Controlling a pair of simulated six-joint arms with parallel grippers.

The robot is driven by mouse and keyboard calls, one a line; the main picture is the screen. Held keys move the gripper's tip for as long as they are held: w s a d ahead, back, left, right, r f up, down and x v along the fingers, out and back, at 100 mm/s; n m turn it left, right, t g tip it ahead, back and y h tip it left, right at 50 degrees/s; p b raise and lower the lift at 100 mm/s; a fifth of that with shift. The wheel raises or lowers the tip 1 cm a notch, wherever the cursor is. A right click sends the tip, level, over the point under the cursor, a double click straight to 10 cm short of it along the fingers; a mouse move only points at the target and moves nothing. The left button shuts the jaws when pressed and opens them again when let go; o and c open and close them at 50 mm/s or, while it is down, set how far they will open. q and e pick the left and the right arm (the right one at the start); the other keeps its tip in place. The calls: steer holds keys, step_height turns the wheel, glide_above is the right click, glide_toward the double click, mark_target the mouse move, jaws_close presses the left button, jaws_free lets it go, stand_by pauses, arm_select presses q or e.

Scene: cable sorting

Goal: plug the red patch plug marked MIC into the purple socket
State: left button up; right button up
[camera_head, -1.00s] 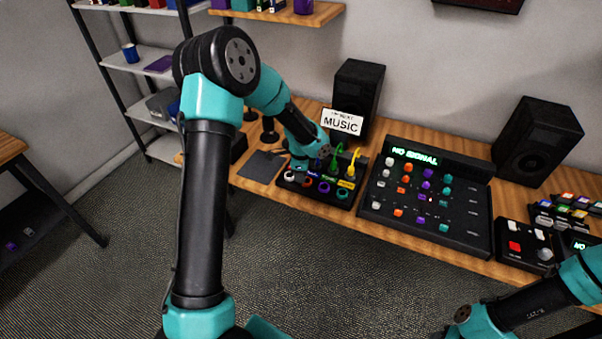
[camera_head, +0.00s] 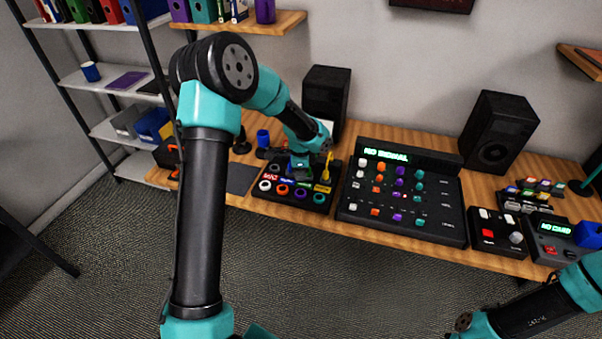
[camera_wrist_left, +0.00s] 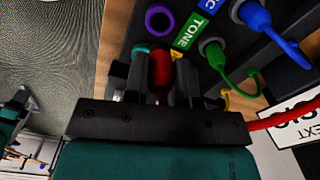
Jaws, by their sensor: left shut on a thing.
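My left gripper (camera_wrist_left: 162,82) is shut on the red plug (camera_wrist_left: 160,72), which sits between its fingers in the left wrist view. The purple socket (camera_wrist_left: 159,19) is just beyond the plug's end, with its dark opening in sight, so the plug is outside it. In the head view the left gripper (camera_head: 300,174) hangs over the black patch box, right behind the purple socket (camera_head: 300,194). The red MIC label (camera_head: 270,177) is at the box's left. The plug is hidden there. My right gripper is out of view.
A green plug (camera_wrist_left: 214,54) by the TONE label (camera_wrist_left: 187,31) and a blue plug (camera_wrist_left: 254,17) stand close to the left gripper. A teal socket (camera_wrist_left: 140,51) is beside the red plug. A yellow plug (camera_head: 327,171) rises at the box's right. The mixer (camera_head: 345,211) is right of it.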

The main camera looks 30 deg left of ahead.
arm_select(q)
steer(key=shift+f, duration=0.1)
steer(key=shift+f, duration=2.3)
steer(key=shift+f, duration=1.2)
stand_by(1.5)
steer(key=o, duration=1.5)
steer(key=shift+r, duration=0.1)
steer(key=shift+r, duration=3.4)
